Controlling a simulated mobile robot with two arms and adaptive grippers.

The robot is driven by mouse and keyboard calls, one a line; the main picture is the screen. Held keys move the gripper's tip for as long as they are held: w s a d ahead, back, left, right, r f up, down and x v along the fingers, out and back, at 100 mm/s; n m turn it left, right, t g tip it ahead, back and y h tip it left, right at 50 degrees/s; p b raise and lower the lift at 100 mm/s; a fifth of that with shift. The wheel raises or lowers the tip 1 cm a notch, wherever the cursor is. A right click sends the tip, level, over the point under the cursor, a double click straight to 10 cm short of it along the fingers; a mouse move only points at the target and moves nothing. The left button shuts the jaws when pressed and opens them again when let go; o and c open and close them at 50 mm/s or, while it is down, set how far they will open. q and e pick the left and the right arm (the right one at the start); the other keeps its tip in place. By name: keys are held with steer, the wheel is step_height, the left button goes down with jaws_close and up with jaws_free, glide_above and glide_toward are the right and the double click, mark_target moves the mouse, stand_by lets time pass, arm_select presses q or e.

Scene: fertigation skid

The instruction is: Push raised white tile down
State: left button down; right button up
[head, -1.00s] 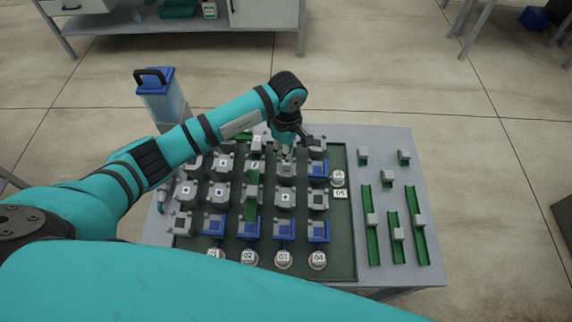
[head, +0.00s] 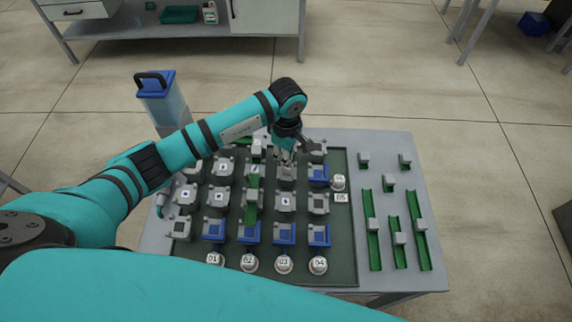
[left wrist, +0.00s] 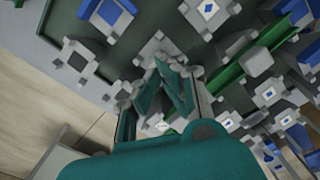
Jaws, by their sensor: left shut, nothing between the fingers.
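My left gripper (head: 286,157) is shut and empty. It points down at the back part of the dark green board, just above or touching a grey-white tile (head: 286,174); I cannot tell which. Several grey-white tiles stand in rows on the board, some with a small blue or dark square on top. Which one is raised is hard to tell in the head view. In the left wrist view the closed fingers (left wrist: 172,88) are among the tiles, with a pale tile (left wrist: 157,126) close beside them, partly hidden. My right gripper is not in view.
Blue pieces (head: 284,233) and numbered white round knobs (head: 318,265) line the board's front. Green rails (head: 396,240) with grey blocks lie on the table at the right. A blue-lidded container (head: 160,95) stands at the back left.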

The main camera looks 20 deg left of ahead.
arm_select(q)
steer(key=shift+f, duration=0.1)
stand_by(0.5)
steer(key=shift+f+b, duration=0.4)
steer(key=shift+b, duration=0.1)
steer(key=shift+f+b, duration=1.9)
steer(key=shift+f, duration=0.1)
steer(key=shift+r+p, duration=0.75)
steer(key=shift+r, duration=0.35)
steer(key=shift+r+p, duration=1.65)
steer(key=shift+r, duration=1.35)
steer(key=shift+s+f, duration=0.1)
